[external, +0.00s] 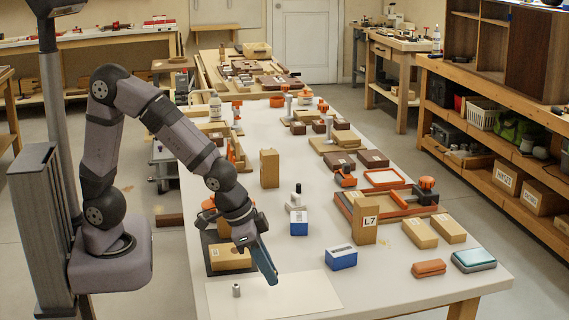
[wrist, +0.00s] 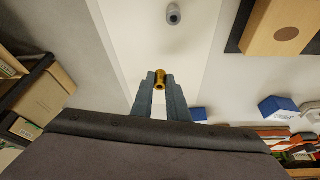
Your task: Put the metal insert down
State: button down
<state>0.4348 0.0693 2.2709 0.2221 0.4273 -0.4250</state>
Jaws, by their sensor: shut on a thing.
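The metal insert (wrist: 160,82) is a small brass-coloured hollow cylinder, seen in the wrist view between my fingertips. My gripper (wrist: 160,78) is shut on it, with one blue-grey finger at each side. In the external view my gripper (external: 273,281) points down over the white sheet (external: 308,297) near the front of the bench; the insert cannot be made out there. Whether the insert touches the sheet, I cannot tell. A small grey cylinder with a hole in its top (external: 236,290) stands on the sheet left of my gripper; it also shows in the wrist view (wrist: 173,14).
A wooden block (external: 230,259) lies on a dark mat behind the sheet. A blue-and-white box (external: 341,258) stands to the right of my gripper. A tall box marked L7 (external: 364,221) and an orange block (external: 429,268) are further right. Much of the sheet is bare.

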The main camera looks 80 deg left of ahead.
jog(key=shift+f+b, duration=0.3)
jog(key=shift+f, duration=1.55)
jog(key=shift+f, duration=0.15)
jog(key=c, duration=1.7)
grip_release()
jog(key=shift+r, duration=0.5)
jog(key=p+v, duration=0.1)
jog(key=v, duration=1)
jog(key=shift+s+a+r, duration=0.1)
jog(key=shift+r, duration=0.05)
